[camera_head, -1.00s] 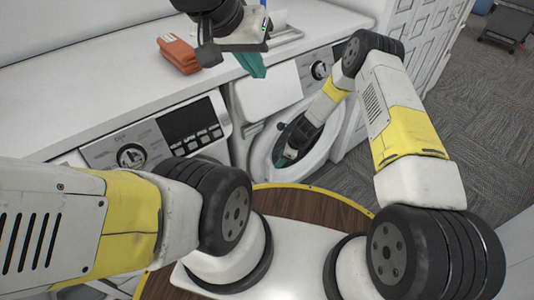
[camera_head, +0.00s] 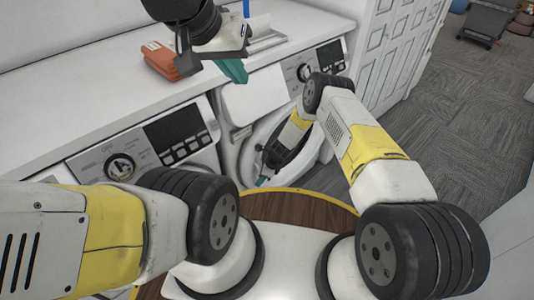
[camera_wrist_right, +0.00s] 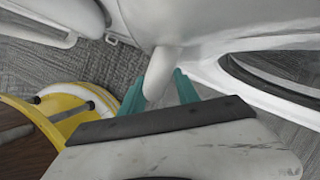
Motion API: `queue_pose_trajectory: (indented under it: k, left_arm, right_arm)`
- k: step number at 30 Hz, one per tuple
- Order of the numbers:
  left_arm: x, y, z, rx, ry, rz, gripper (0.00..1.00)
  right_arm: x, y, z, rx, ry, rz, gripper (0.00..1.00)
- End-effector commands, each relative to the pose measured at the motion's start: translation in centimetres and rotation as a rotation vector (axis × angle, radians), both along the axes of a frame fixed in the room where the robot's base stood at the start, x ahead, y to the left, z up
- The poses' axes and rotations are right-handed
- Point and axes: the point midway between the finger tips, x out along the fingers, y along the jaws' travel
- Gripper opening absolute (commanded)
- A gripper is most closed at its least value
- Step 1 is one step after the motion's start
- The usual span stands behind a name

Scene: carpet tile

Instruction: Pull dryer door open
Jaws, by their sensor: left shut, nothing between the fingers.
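The dryer is the right-hand white machine, with its dial panel (camera_head: 318,66) under the counter. Its round white door (camera_head: 312,156) with a dark centre appears ajar, its left side standing off the machine front. My right gripper (camera_head: 262,181) is low at the door's left edge, mostly hidden by its own arm. In the right wrist view its teal fingers (camera_wrist_right: 157,88) are apart, with a white rounded handle-like part (camera_wrist_right: 163,66) of the door between them; contact is unclear. My left gripper (camera_head: 233,71) is shut and empty above the counter's front edge.
A second white machine (camera_head: 88,164) stands to the left. Folded orange cloths (camera_head: 170,60) lie on the white counter (camera_head: 90,95). A brown round-edged surface (camera_head: 300,208) is close below the door. Grey carpet (camera_head: 440,110) is open on the right.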

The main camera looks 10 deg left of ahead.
Motion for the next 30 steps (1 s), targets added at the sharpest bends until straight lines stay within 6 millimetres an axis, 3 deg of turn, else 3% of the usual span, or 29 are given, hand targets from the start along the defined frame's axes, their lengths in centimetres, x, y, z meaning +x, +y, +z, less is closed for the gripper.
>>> queue_pose_trajectory:
  k: [2, 7, 30]
  left_arm:
    - [0.0, 0.0, 0.0, 0.0, 0.0, 0.0, 0.0]
    - [0.0, 0.0, 0.0, 0.0, 0.0, 0.0, 0.0]
    - [0.0, 0.0, 0.0, 0.0, 0.0, 0.0, 0.0]
  right_arm:
    - [-0.01, 0.0, 0.02, 0.0, 0.0, 0.0, 0.34]
    - [-0.01, 0.0, 0.03, 0.0, 0.0, 0.0, 0.01]
    - [0.02, 0.01, 0.08, 0.001, 0.0, 0.0, 0.0]
